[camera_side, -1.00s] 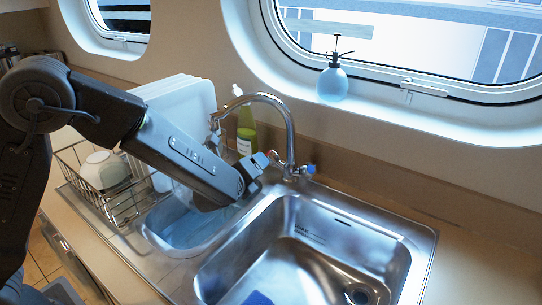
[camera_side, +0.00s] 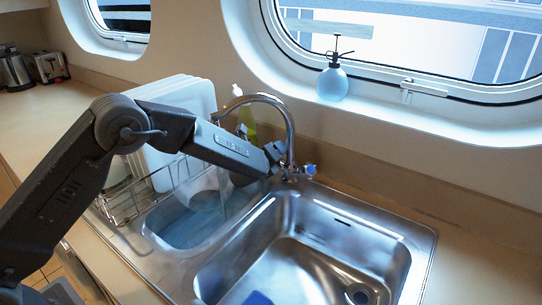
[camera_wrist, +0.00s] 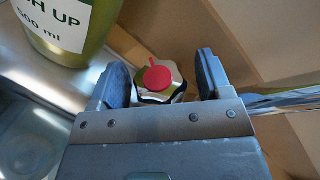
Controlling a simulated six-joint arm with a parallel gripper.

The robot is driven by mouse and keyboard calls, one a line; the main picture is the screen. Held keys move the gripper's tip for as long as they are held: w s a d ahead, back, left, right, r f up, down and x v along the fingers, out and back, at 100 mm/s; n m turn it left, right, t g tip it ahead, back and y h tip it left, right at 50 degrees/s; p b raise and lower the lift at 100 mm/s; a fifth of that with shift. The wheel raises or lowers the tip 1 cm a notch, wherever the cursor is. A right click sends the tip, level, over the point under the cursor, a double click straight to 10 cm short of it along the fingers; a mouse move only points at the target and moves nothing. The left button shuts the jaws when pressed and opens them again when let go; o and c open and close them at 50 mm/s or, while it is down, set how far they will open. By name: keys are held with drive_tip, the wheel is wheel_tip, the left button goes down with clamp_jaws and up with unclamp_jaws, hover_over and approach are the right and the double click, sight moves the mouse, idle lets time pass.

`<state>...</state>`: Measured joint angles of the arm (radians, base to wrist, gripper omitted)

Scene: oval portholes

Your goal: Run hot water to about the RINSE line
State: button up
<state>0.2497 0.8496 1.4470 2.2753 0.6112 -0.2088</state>
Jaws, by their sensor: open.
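My gripper (camera_side: 276,158) is at the tap's base in the side view, open. In the wrist view the red-capped hot tap knob (camera_wrist: 159,78) sits between the two spread fingers (camera_wrist: 161,84); I cannot tell whether either touches it. The side view hides this knob behind my gripper. The chrome tap (camera_side: 290,130) arches left, and its blue-marked knob (camera_side: 310,169) is just right of my gripper. The left basin (camera_side: 160,246) looks bluish inside; its water level is unclear. The right steel basin (camera_side: 225,270) has small unreadable marks on its back wall. My arm hides the space below the spout.
A green bottle (camera_wrist: 62,25) stands close to my gripper, left of the knob. A spray bottle (camera_side: 332,84) is on the sill. A blue object (camera_side: 258,298) lies in the right basin.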

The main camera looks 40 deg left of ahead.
drive_tip(key=c, duration=0.9)
drive_tip(key=shift+a, duration=0.1)
drive_tip(key=shift+c, duration=0.2)
drive_tip(key=shift+m+t+h, duration=0.7)
drive_tip(key=shift+m+t, duration=0.1)
drive_tip(key=shift+m+t+h, duration=0.3)
drive_tip(key=shift+t+h, duration=0.1)
drive_tip(key=shift+h, duration=0.2)
drive_tip(key=o, duration=0.9)
